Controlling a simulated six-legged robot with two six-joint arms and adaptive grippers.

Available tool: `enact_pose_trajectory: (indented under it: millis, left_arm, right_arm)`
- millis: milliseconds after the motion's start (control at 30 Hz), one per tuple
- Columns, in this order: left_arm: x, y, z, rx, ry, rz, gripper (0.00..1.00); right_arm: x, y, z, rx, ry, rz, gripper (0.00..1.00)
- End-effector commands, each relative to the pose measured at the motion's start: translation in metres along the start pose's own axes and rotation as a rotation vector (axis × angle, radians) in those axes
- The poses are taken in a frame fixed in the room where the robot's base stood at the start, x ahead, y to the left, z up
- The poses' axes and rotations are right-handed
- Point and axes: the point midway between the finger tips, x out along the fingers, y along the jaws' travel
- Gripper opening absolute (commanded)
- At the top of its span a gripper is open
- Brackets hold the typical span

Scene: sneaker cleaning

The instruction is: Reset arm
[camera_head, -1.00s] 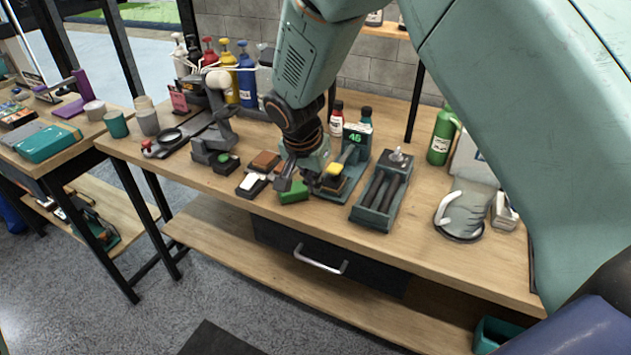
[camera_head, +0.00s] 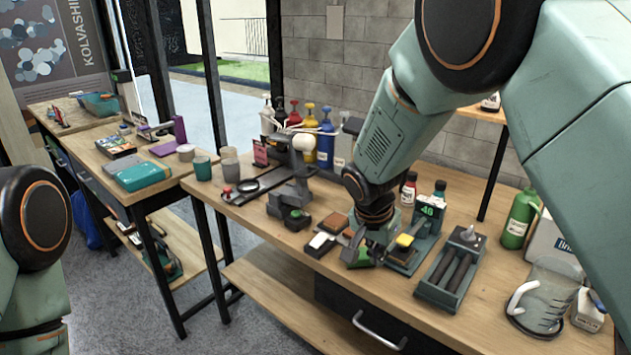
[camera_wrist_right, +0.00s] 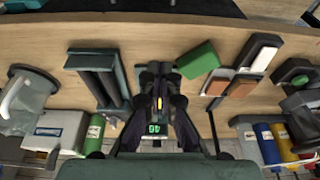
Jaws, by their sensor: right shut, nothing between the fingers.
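My right gripper (camera_head: 378,250) is over the workbench in the head view, shut and empty. It is close to a green block (camera_head: 357,258) and a teal device with a yellow top piece (camera_head: 404,240) and a lit green display (camera_head: 430,209). I cannot tell whether it touches either one. In the right wrist view the green block (camera_wrist_right: 198,60) lies just right of the gripper, and the display (camera_wrist_right: 153,128) shows between the gripper's dark parts. Only a joint of my left arm shows at the left edge of the head view; its gripper is out of frame.
A tray with dark rollers (camera_head: 450,271), a clear jug (camera_head: 545,295) and a green bottle (camera_head: 519,218) stand right of the gripper. Brushes (camera_head: 322,243), a magnifier stand (camera_head: 293,190) and several pump bottles (camera_head: 325,140) are left and behind. The bench's front-left strip is bare.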

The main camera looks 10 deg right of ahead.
Motion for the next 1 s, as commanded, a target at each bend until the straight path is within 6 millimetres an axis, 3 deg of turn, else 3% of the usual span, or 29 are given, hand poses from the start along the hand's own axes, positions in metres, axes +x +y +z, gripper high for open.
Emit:
enact_pose_trajectory:
  millis: [133,200,367,500,700,900,1000]
  left_arm:
    - [0.0,0.0,0.0,0.0,0.0,0.0,0.4]
    - [0.0,0.0,0.0,0.0,0.0,0.0,0.4]
    - [0.008,0.0,0.0,0.0,0.0,0.0,0.4]
    - [0.02,0.0,0.0,0.0,0.0,0.0,0.4]
    - [0.037,0.0,0.0,0.0,0.0,0.0,0.4]
    - [0.053,0.0,0.0,0.0,0.0,0.0,0.4]
    - [0.059,0.0,0.0,0.0,0.0,0.0,0.4]
  right_arm:
    - [0.002,-0.018,-0.003,-0.168,0.035,-0.098,0.0]
    - [0.008,-0.022,0.005,-0.289,0.055,-0.165,0.0]
    - [0.052,0.004,0.048,-0.528,0.072,-0.271,0.0]
    - [0.101,0.056,0.105,-0.683,0.061,-0.301,0.0]
    - [0.146,0.147,0.187,-0.805,-0.005,-0.269,0.0]
    - [0.164,0.236,0.263,-0.806,-0.156,-0.187,0.0]
    - [0.167,0.266,0.29,-0.792,-0.237,-0.15,0.0]
